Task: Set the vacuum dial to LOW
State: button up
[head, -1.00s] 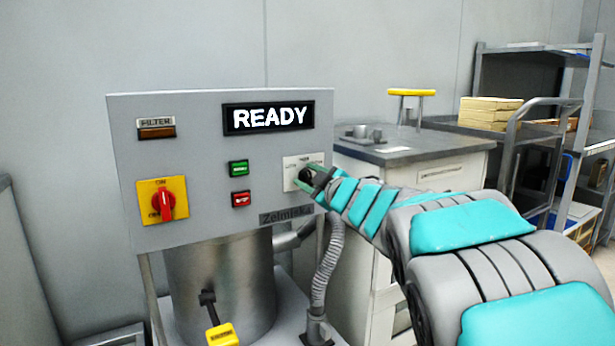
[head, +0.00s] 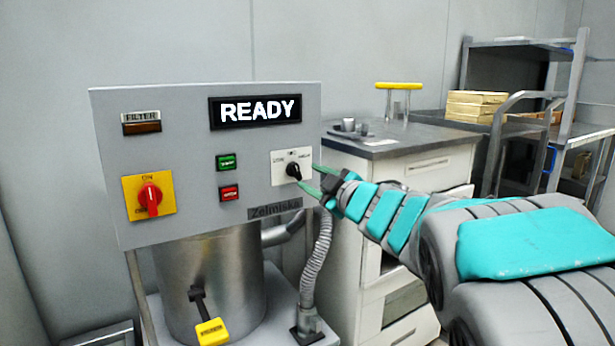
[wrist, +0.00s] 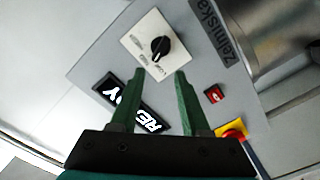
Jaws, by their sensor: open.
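The vacuum dial (head: 293,171) is a black knob on a white plate at the right of the grey control panel. It also shows in the wrist view (wrist: 160,47). Its ridge runs from upper left, the side of the LOW label, to lower right in the head view; I cannot tell surely which end is the pointer. My gripper (head: 308,176) has green fingers, open and empty, just right of the dial. In the wrist view the fingertips (wrist: 160,75) point at the plate, with the dial ahead between their lines, apart from them.
The panel (head: 200,210) also carries a READY display (head: 255,111), a green button (head: 226,162), a red button (head: 229,193) and a red-yellow switch (head: 149,195). A hose (head: 314,260) hangs below the dial. A white cabinet (head: 440,172) stands behind my arm.

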jog(key=shift+f, duration=0.1)
jog(key=m+t+y+b, duration=0.1)
jog(key=m+y+b, duration=0.2)
jog(key=y+b, duration=0.2)
send_near(299, 174)
jog(key=shift+w+a, duration=0.6)
jog(key=shift+r+p+x, duration=0.15)
jog(key=shift+p+x, duration=0.1)
jog(key=shift+x, duration=1.55)
jog(key=shift+r+p+x, duration=0.15)
jog(key=shift+p+x, duration=0.1)
jog(key=shift+x, duration=1.5)
jog(key=shift+c, duration=0.3)
grip_shut()
